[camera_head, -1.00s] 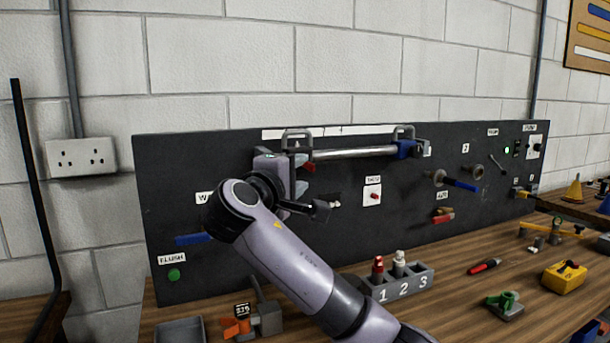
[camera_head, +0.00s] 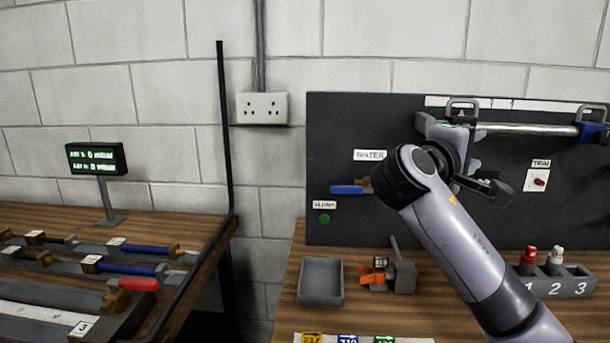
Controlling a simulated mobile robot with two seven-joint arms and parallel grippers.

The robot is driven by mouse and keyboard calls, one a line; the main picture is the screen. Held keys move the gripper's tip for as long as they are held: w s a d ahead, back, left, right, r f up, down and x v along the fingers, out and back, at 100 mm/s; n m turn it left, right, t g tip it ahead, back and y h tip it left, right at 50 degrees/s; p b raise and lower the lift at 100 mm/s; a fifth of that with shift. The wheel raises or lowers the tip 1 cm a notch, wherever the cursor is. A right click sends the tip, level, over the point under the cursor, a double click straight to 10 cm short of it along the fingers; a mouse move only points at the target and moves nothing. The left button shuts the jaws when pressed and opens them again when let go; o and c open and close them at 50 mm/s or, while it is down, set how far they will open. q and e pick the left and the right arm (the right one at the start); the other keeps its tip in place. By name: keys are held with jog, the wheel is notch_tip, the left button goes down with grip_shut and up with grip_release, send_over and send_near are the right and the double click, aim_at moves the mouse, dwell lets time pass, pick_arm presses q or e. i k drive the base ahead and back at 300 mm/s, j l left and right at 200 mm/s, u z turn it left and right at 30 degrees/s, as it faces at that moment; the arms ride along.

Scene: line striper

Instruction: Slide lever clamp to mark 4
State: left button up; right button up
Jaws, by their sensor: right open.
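My right gripper (camera_head: 472,157) is open at the left end of a silver rail (camera_head: 525,129) on the dark upright panel (camera_head: 335,125). Its fingers are partly hidden by its own wrist, and I see nothing held between them. A blue block (camera_head: 593,131) sits on the rail near the right picture edge. A white strip (camera_head: 510,104) runs above the rail, with no mark on it that I can read. I cannot tell for sure which part is the lever clamp; anything at the rail's left end is largely covered by my gripper. My left gripper is not in view.
The wooden bench below holds a grey tray (camera_head: 321,282), an orange-and-grey fixture (camera_head: 374,272) and a numbered holder (camera_head: 575,284). A blue WATER lever (camera_head: 346,190) is left of my arm. A left bench carries blue-handled tools and a red handle (camera_head: 139,284). A gap separates the benches.

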aim_at(460, 119)
jog(key=k, duration=0.85)
